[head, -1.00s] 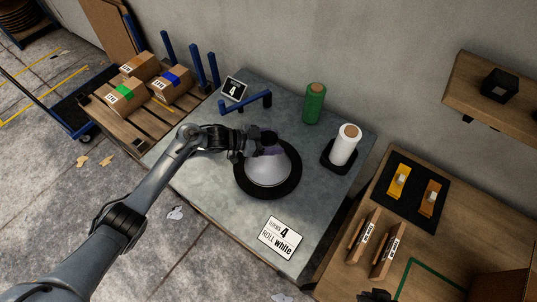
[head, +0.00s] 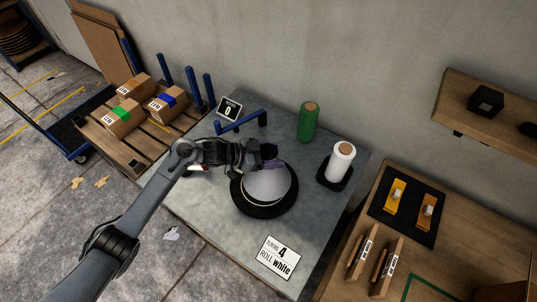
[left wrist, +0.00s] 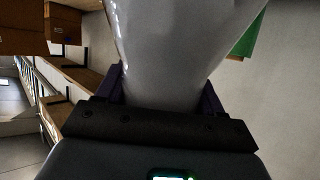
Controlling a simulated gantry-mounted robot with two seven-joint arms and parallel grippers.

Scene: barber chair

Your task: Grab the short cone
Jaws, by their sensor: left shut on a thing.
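A pale grey short cone (head: 266,186) is over the round black disc (head: 240,204) on the grey metal table. I cannot tell whether its base touches the disc. My left gripper (head: 266,161) reaches in from the left and is shut on the cone's upper part. In the left wrist view the cone (left wrist: 170,50) fills the space between the two dark purple fingers (left wrist: 163,98). The fingers hide part of its surface. My right gripper is not in view.
A green roll (head: 308,122) and a white roll (head: 341,162) stand behind and to the right. A blue bracket (head: 240,124) and a small counter sign (head: 229,108) reading 0 are behind the arm. A "TURNS 4, ROLL white" card (head: 281,257) lies at the front.

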